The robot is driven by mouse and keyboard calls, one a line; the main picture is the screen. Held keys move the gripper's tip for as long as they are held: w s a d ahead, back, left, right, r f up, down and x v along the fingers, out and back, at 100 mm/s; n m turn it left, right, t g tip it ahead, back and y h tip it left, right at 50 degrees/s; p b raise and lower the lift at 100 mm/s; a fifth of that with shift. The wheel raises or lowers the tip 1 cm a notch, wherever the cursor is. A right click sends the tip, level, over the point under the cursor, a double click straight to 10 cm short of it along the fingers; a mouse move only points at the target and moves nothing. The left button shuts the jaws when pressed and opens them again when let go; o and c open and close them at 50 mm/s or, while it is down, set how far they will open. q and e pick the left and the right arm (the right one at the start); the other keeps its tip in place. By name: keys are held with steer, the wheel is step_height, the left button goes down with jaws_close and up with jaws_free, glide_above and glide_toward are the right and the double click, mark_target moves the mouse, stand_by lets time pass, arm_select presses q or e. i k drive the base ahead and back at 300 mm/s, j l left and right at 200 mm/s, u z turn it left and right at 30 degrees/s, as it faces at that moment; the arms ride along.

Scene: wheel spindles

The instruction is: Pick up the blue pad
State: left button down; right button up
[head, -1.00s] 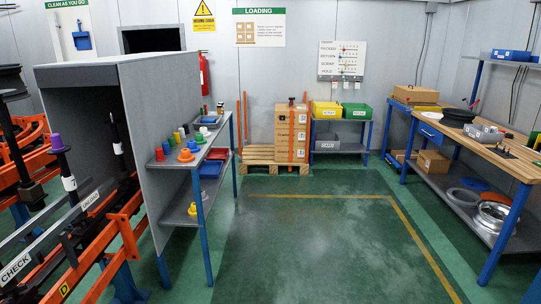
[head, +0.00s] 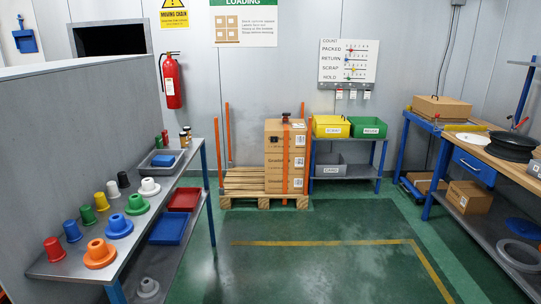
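A small flat blue pad (head: 163,160) lies in a shallow grey tray (head: 148,166) on the top of the metal shelf unit (head: 128,215) at the left. The tray is near the far end of that top. Neither of my grippers is in view, so I cannot tell their state.
Several coloured flanged parts, among them an orange one (head: 99,254), stand on the shelf's near part. A grey partition (head: 60,150) rises to its left. A loaded pallet (head: 245,190) and a workbench (head: 485,160) stand further off. The green floor (head: 300,265) between is clear.

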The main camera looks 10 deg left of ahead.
mark_target(160, 161)
steer(key=i, duration=0.6)
steer(key=i+l+u, duration=0.1)
steer(key=i, duration=0.45)
steer(key=i+l, duration=0.15)
steer(key=i, duration=0.45)
